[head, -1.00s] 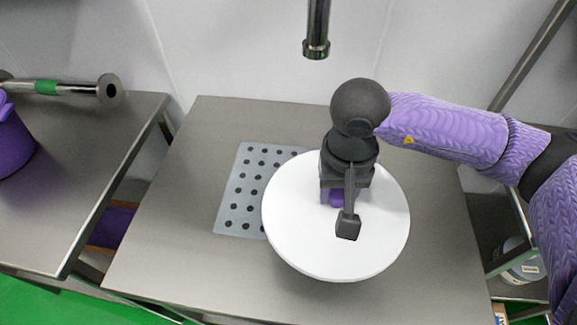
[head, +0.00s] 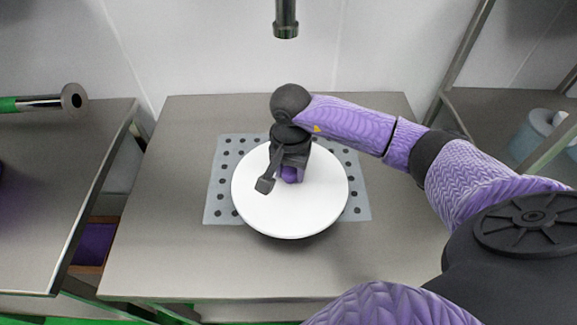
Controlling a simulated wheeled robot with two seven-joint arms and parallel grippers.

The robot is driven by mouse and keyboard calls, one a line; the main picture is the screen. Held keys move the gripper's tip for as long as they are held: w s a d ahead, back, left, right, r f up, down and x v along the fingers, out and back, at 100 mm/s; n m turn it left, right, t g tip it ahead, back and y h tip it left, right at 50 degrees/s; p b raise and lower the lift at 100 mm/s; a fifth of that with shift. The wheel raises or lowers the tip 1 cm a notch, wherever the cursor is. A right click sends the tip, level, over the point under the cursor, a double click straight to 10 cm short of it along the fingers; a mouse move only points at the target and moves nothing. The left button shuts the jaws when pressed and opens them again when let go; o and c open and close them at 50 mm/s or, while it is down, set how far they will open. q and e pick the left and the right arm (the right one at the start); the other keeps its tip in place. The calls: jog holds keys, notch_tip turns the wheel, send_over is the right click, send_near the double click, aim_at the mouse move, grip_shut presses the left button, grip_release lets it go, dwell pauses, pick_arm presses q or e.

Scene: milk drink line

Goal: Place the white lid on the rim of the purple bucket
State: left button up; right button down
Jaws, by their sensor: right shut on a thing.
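The white lid (head: 312,208) is a round disc with a purple knob (head: 290,175) at its middle. My right gripper (head: 284,178) is shut on this knob from above. The lid is over the dotted grey mat, with a dark shadow along its near edge; I cannot tell its exact height. A thin purple sliver at the left edge, on the left table, is the purple bucket (head: 1,170), almost wholly out of the picture. My left gripper is not in view.
The dotted grey mat (head: 216,211) lies on the middle steel table (head: 168,260). A gap separates it from the left table (head: 60,175). A metal spout (head: 286,22) hangs above the back. A pipe with a green band (head: 45,103) lies at the left. A translucent container (head: 540,135) stands at the right.

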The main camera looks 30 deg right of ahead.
aim_at(290, 174)
jog(key=f, duration=0.1)
jog(key=w+f, duration=0.1)
jog(key=d+f, duration=0.1)
jog(key=shift+w+b, duration=0.25)
jog(key=shift+b, duration=0.15)
jog(key=shift+f, duration=0.25)
jog(key=shift+f, duration=0.1)
jog(key=shift+c, duration=1.2)
grip_release()
